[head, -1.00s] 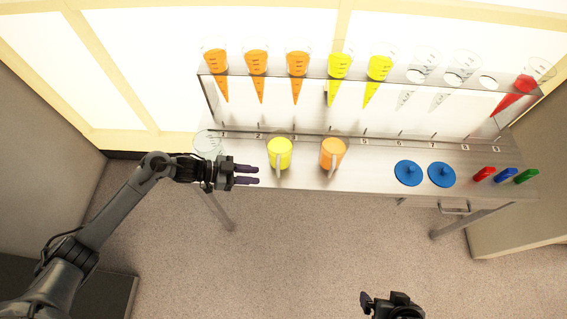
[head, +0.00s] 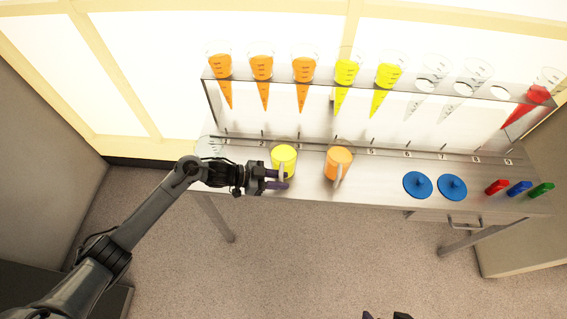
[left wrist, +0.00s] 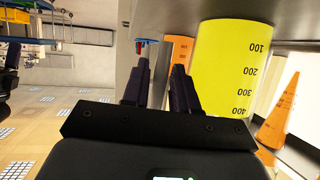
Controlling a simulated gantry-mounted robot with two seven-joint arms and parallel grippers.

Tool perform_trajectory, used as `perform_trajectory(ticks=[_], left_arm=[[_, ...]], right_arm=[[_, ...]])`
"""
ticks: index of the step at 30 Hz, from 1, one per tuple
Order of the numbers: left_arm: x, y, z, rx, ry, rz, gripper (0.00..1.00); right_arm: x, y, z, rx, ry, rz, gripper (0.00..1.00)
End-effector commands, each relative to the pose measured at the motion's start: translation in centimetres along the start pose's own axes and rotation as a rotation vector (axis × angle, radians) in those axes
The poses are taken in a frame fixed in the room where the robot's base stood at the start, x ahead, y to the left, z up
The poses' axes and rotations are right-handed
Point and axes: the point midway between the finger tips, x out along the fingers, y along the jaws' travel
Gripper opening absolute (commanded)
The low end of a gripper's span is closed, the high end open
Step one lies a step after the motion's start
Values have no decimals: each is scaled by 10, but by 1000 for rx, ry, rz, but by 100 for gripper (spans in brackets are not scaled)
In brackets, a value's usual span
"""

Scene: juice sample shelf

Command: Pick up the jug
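A jug with yellow juice (head: 284,155) stands upright on the steel table, its handle toward the front edge. It also shows large in the left wrist view (left wrist: 232,65), with graduation numbers on its side. A jug with orange juice (head: 338,160) stands to its right. My left gripper (head: 284,181) is at the yellow jug's handle, its dark fingers apart. My right gripper (head: 386,316) barely shows at the bottom edge.
A clear vessel (head: 208,147) stands at the table's left end. Two blue lids (head: 417,184) and red, blue and green pieces (head: 518,188) lie at the right.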

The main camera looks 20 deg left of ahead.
Motion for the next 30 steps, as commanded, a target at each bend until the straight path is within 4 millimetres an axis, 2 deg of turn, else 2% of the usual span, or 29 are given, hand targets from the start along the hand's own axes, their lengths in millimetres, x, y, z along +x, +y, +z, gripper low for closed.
perform_trajectory(ticks=[1, 6, 14, 15, 20, 21, 30], left_arm=[[8, 0, 0, 0, 3, 0, 28], [22, 0, 0, 0, 1, 0, 28], [25, 0, 0, 0, 0, -1, 28], [25, 0, 0, 0, 0, -1, 26], [25, 0, 0, 0, 0, -1, 2], [25, 0, 0, 0, 0, -1, 0], [25, 0, 0, 0, 0, -1, 0]], right_arm=[[4, 0, 1, 1, 0, -1, 100], [6, 0, 2, 1, 0, -1, 100], [6, 1, 2, -4, -1, 3, 100], [6, 1, 3, -5, -2, 4, 100], [7, 2, 3, -11, -3, 9, 100], [7, 3, 3, -11, -3, 9, 100], [7, 2, 3, -9, -3, 8, 100]])
